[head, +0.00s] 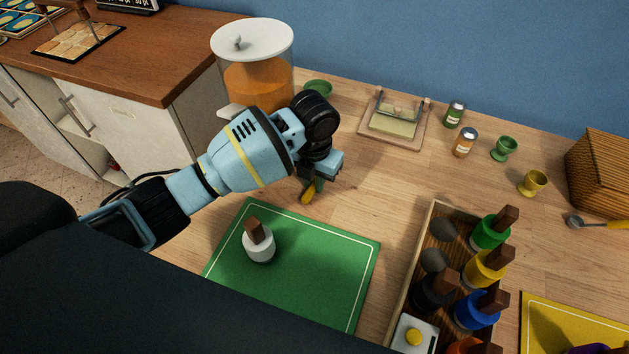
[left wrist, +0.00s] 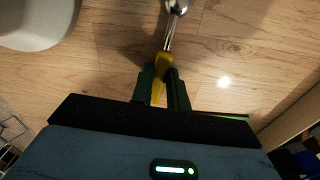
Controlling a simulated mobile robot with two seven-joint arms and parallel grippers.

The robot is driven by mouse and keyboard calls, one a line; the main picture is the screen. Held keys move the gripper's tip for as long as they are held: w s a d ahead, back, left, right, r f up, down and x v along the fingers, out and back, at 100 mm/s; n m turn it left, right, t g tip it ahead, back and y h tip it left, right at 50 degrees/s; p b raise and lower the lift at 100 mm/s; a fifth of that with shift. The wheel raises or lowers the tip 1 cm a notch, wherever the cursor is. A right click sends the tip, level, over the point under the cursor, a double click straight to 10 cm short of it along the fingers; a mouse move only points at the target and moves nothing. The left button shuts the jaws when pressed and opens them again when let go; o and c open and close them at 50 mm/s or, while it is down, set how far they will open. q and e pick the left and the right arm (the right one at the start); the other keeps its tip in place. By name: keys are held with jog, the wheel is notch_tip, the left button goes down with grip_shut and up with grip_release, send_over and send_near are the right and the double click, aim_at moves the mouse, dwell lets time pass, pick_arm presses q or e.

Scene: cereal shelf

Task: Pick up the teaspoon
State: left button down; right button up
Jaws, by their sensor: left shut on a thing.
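A teaspoon with a yellow handle and a metal bowl shows in the left wrist view (left wrist: 170,35). Its yellow handle (head: 307,195) also shows in the head view, just beyond the green mat's far edge. My left gripper (head: 313,182) is shut on the yellow handle, with one dark finger on each side in the left wrist view (left wrist: 164,90). The metal bowl points away from the gripper and is hidden in the head view. I cannot tell whether the spoon touches the table. My right gripper is not in view.
A drinks dispenser (head: 258,90) stands close behind my left arm. A wooden crate (head: 408,290) of coloured bottles is to the right. Another yellow-handled spoon (head: 605,225) lies far right. The table between gripper and crate is clear.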

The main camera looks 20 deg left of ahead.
aim_at(314, 184)
pick_arm(q)
notch_tip(314, 184, up, 10)
jog(key=shift+p, duration=0.45)
jog(key=shift+f, duration=0.15)
